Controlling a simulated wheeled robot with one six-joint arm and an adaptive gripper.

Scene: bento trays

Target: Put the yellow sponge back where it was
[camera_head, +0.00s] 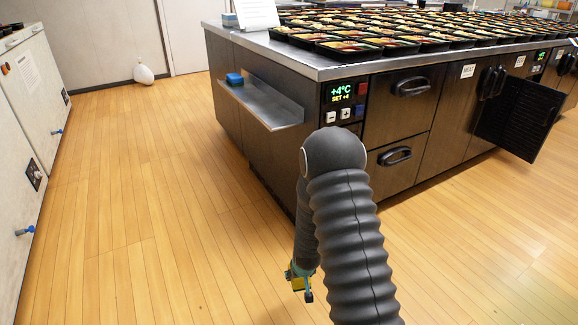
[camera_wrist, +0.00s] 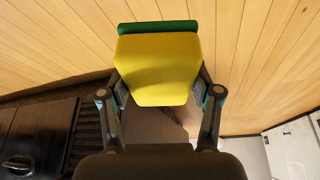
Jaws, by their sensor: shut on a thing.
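My gripper (camera_wrist: 158,104) is shut on the yellow sponge (camera_wrist: 158,68), which has a green layer along its far edge. The sponge fills the upper middle of the wrist view, with a finger on each side. In the head view the sponge (camera_head: 297,283) shows small at the end of my arm, partly hidden by the gripper (camera_head: 303,283). It is held above the wooden floor, in front of the counter and apart from it. A blue sponge (camera_head: 235,79) lies on the metal side shelf (camera_head: 262,104) of the counter.
The steel-topped counter (camera_head: 300,66) carries many black bento trays (camera_head: 349,48) and a white sign (camera_head: 257,14). One door (camera_head: 518,122) stands open at the right. White cabinets (camera_head: 30,100) line the left. The wooden floor (camera_head: 140,200) between is clear; a white bag-like object (camera_head: 143,74) stands by the far wall.

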